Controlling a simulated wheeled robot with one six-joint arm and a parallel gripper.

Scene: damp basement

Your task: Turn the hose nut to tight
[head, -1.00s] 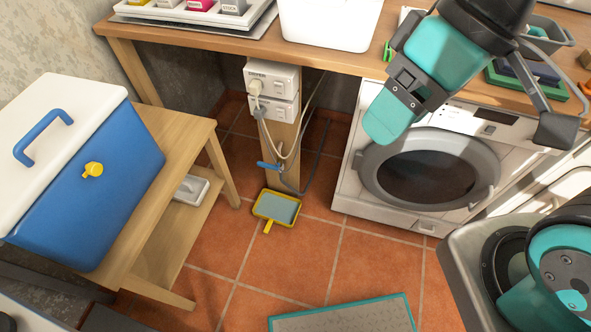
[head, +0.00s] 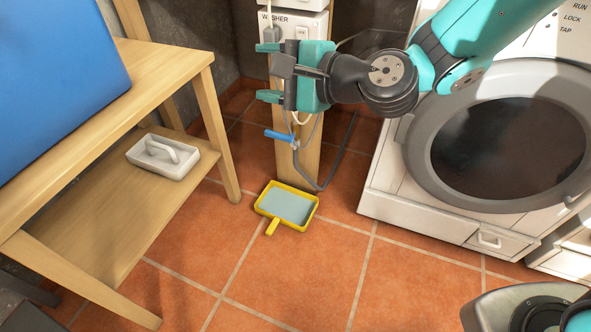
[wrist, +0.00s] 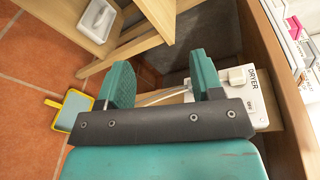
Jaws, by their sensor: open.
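A blue lever handle (head: 279,136) sits on the wooden post (head: 301,165), with a grey hose (head: 342,160) looping down beside it. I cannot make out the hose nut itself; it is too small or hidden near the lever. My gripper (head: 268,72) is open and empty. It points left in front of the post, above the lever, and partly covers the outlet boxes and cords. In the wrist view its two teal fingers (wrist: 162,77) stand apart, with a pale cord and the dryer box (wrist: 262,95) beyond them.
A yellow-rimmed tray (head: 287,205) lies on the tiled floor below the post. A wooden stand (head: 190,80) with a blue cooler (head: 60,70) and a white handled block (head: 162,156) is at left. The washer (head: 400,190) is at right.

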